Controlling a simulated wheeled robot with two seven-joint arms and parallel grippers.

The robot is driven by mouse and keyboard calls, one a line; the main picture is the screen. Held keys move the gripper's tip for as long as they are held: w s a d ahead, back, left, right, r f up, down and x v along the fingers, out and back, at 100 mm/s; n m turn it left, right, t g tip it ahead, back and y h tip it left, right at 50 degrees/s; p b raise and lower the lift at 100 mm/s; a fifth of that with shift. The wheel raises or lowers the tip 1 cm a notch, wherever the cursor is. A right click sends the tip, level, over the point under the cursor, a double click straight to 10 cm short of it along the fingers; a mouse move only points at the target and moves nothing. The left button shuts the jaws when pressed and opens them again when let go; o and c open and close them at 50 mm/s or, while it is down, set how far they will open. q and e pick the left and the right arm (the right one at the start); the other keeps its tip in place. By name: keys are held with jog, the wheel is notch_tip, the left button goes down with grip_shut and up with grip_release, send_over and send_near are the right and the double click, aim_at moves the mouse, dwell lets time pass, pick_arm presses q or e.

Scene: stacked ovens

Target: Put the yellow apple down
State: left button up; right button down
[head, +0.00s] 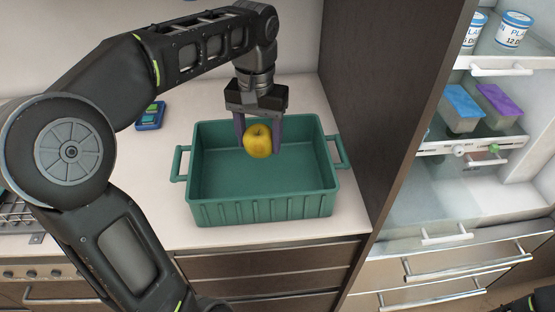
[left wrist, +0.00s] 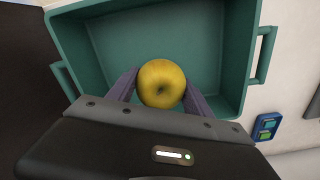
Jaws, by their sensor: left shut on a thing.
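The yellow apple (head: 257,141) is held between the two fingers of my left gripper (head: 258,140), over the green crate. It also shows in the left wrist view (left wrist: 161,83), between the purple-grey fingers (left wrist: 160,92). The green crate (head: 262,207) stands on the counter and its floor looks bare around the apple. The crate also fills most of the left wrist view (left wrist: 240,60). I cannot tell exactly how high the apple is above the crate's floor. My right gripper is not in view.
A blue device (head: 150,116) lies on the counter to the left of the crate. A dark cabinet panel (head: 378,80) rises close on the right. Beyond it, an open fridge (head: 470,155) holds tubs and containers. A stove (head: 25,235) is at the far left.

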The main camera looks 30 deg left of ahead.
pick_arm(q)
jog(key=shift+w, duration=0.1)
jog(key=shift+s+r, duration=0.15)
jog(key=shift+s, duration=0.1)
jog(key=shift+f, duration=0.25)
send_over(261, 181)
notch_tip(261, 181, down, 5)
jog(key=shift+f+b, duration=0.1)
jog(key=shift+b, duration=0.2)
jog(key=shift+f, duration=0.3)
jog(key=shift+f, duration=1.9)
